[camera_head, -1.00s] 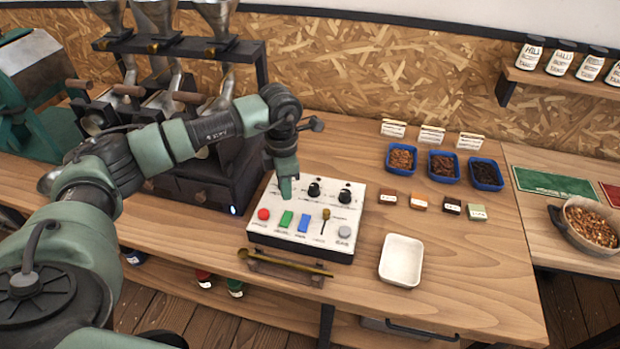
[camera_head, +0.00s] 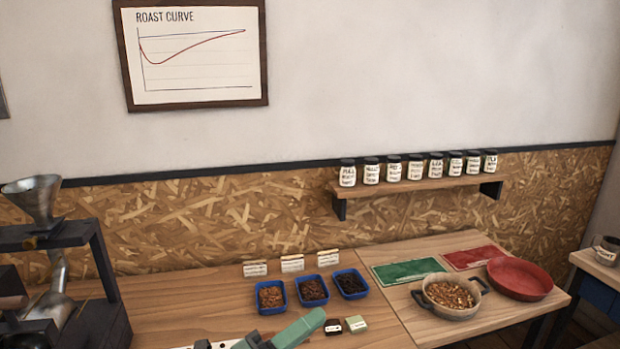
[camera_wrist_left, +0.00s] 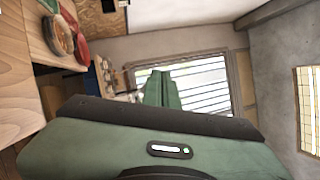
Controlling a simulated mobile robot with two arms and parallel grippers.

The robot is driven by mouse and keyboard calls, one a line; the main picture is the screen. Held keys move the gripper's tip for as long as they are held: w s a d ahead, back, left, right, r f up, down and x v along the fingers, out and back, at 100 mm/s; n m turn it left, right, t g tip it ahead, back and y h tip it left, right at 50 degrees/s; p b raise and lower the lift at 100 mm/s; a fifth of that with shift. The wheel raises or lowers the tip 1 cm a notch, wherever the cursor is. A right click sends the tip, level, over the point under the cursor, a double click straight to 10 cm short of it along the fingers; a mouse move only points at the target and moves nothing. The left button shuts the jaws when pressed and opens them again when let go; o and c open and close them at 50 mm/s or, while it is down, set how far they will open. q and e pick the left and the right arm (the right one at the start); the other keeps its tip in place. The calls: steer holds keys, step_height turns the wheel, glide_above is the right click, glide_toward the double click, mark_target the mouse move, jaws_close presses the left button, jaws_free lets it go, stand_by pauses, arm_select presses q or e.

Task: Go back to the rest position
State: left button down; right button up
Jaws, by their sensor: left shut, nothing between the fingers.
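My left gripper (camera_head: 316,319) shows at the bottom of the head view, its green fingers together and pointing right. It is in front of the small labelled blocks and the blue trays, and appears to touch nothing. In the left wrist view its closed green fingers (camera_wrist_left: 162,88) stand out against a window, with nothing between them. Most of my left arm is below the head view. My right gripper is in neither view.
Three blue trays of beans (camera_head: 311,291) stand on the wooden counter (camera_head: 180,294). A control panel's edge (camera_head: 226,344) shows at the bottom. A pan of beans (camera_head: 450,296) and a red bowl (camera_head: 520,279) stand at right. A jar shelf (camera_head: 425,184) hangs behind.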

arm_select(q)
steer(key=w+a+f+n+t+y, duration=0.1)
steer(key=a+f+n+t+y, duration=0.2)
steer(key=a+n+y, duration=0.45)
steer(key=w+a+f+n+t+y, duration=0.15)
steer(key=a+n+t+y, duration=0.3)
steer(key=n, duration=0.65)
steer(key=s+a+f+n+g+y, duration=0.5)
steer(key=a+f+n, duration=0.15)
steer(key=f, duration=0.35)
steer(key=s+a+f+n+g, duration=0.1)
steer(key=s+f+n+g, duration=0.1)
steer(key=s+f+g, duration=0.35)
steer(key=s+f+n+g, duration=0.1)
steer(key=s+f+g, duration=0.15)
steer(key=s, duration=0.65)
steer(key=s+a+f+n+g, duration=0.1)
steer(key=s+f+n+g, duration=0.15)
steer(key=s+f, duration=0.4)
step_height(320, 180, down, 23)
steer(key=s+g, duration=0.2)
steer(key=s+a+f+g, duration=0.1)
steer(key=s+a+f, duration=0.2)
steer(key=s+f, duration=1.4)
steer(key=shift+s+f+m, duration=0.35)
steer(key=shift+f, duration=0.3)
